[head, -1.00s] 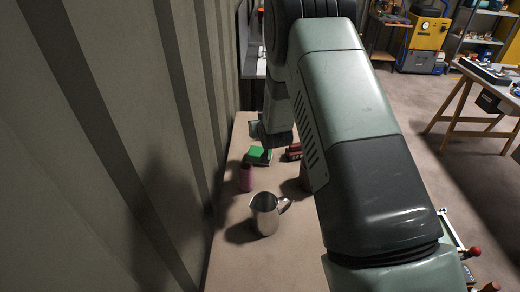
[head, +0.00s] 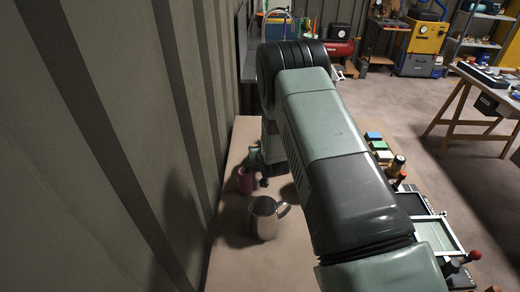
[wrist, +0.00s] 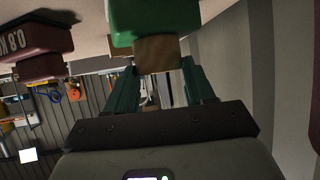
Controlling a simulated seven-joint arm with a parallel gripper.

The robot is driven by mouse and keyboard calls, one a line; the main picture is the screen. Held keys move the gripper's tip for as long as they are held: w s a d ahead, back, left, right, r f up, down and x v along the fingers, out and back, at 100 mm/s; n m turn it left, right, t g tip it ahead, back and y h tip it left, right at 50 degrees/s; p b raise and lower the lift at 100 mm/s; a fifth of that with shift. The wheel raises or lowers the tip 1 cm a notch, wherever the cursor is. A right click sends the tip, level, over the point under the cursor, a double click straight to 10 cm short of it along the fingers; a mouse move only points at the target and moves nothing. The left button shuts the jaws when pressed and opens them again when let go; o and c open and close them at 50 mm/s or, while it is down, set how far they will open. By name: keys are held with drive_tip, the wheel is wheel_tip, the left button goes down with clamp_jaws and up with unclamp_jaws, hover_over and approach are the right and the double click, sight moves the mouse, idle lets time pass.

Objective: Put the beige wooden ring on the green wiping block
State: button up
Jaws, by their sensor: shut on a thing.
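In the head view my arm hides the green block and the ring.
A red block with white lettering (wrist: 35,45) is left of the green block in the wrist view. A magenta cup (head: 245,181) and a metal pitcher (head: 264,219) stand on the beige table (head: 228,240). A corrugated wall (head: 120,140) runs close along the left.

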drive_tip(key=o, duration=1)
drive_tip(key=shift+o, duration=0.2)
drive_tip(key=shift+r, duration=0.2)
drive_tip(key=v, duration=0.8)
drive_tip(key=s+d+r+g+h, duration=0.1)
drive_tip(key=s+d+r, duration=0.15)
drive_tip(key=r, duration=0.55)
drive_tip(key=s+d+r+m+g, duration=0.1)
drive_tip(key=s+r, duration=0.2)
drive_tip(key=r, duration=0.5)
drive_tip(key=s+d+r+h, duration=0.1)
drive_tip(key=s+d+r, duration=0.1)
drive_tip(key=r, duration=0.6)
drive_tip(key=s+d+r+g, duration=0.1)
drive_tip(key=s+d+r, duration=0.1)
drive_tip(key=s, duration=0.8)
drive_tip(key=s+d+r+g, duration=0.1)
drive_tip(key=s+r, duration=0.4)
drive_tip(key=s, duration=0.4)
drive_tip(key=s+d+r+m+g, duration=0.1)
drive_tip(key=s+d+r+g, duration=0.1)
drive_tip(key=s, duration=0.8)
drive_tip(key=shift+s+d+r+h, duration=0.3)
drive_tip(key=shift+r+h, duration=0.1)
drive_tip(key=shift+r, duration=0.25)
